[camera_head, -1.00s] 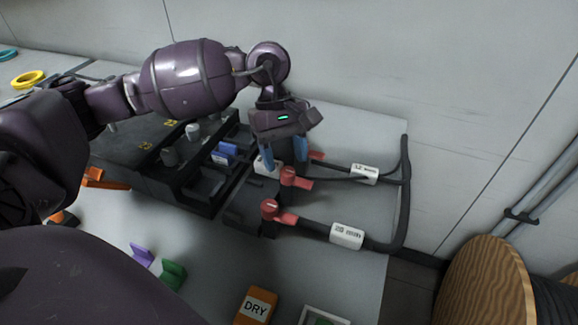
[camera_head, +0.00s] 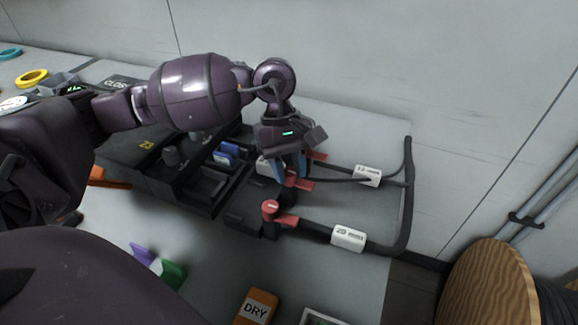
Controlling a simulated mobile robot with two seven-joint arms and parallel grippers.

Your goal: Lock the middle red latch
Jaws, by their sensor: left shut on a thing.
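Three red latches stand along the right side of the black splicing machine. The middle red latch (camera_head: 303,184) is partly hidden by my left gripper (camera_head: 291,176), whose blue fingers are closed on it from above. The near red latch (camera_head: 274,211) stands free in front of it, with a round top and a short arm pointing right. The far red latch (camera_head: 318,156) shows only in part behind my gripper. My right gripper is not in view.
Black cables with white labels (camera_head: 348,238) run right from the latches. Blue blocks (camera_head: 227,152) sit in the black machine (camera_head: 150,180). Purple (camera_head: 142,254) and green (camera_head: 173,273) pieces and an orange DRY box (camera_head: 257,307) lie in front. A wooden reel (camera_head: 487,285) stands at right.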

